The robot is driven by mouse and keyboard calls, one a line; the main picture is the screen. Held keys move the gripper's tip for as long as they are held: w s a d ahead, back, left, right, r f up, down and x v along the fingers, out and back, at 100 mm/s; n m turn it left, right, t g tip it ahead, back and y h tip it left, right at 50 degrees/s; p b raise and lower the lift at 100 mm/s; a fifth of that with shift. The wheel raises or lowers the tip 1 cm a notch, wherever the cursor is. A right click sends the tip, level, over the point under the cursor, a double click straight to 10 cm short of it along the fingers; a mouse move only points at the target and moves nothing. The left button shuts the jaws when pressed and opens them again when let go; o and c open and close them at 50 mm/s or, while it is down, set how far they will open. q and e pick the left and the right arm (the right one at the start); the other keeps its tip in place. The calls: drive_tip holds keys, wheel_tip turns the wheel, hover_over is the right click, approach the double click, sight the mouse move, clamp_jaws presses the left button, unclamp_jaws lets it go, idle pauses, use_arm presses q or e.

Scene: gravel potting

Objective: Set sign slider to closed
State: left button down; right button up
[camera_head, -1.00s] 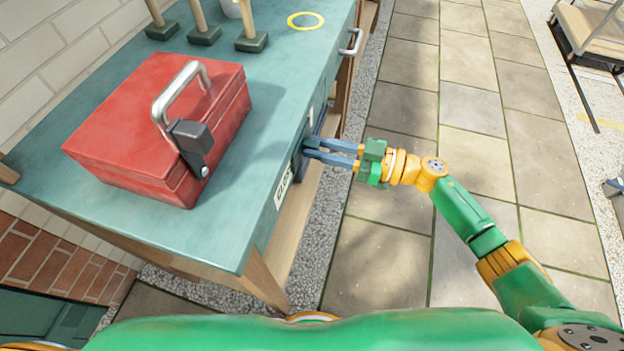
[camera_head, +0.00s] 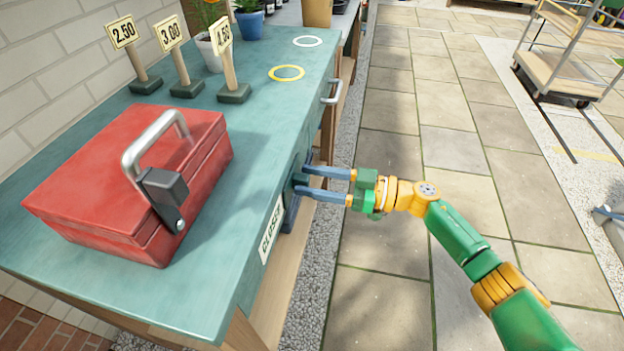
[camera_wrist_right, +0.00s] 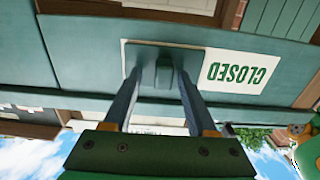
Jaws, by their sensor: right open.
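The sign is on the front face of the green bench, and its white CLOSED panel (camera_head: 271,230) shows uncovered. It also shows, upside down, in the right wrist view (camera_wrist_right: 233,74). The dark slider plate (camera_wrist_right: 190,57) covers the part of the sign beside that word, with a small knob (camera_wrist_right: 163,76) standing out from it. My right gripper (camera_head: 302,180) is open, its two blue-grey fingers on either side of the knob with gaps between. In the head view the fingers partly hide the slider. My left gripper is out of view.
A red toolbox (camera_head: 120,185) stands on the bench top (camera_head: 250,130). Price signs on wooden posts, potted plants and a yellow ring (camera_head: 286,73) are farther back. A metal drawer handle (camera_head: 333,93) sticks out beyond the slider.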

drive_tip(key=v, duration=0.7)
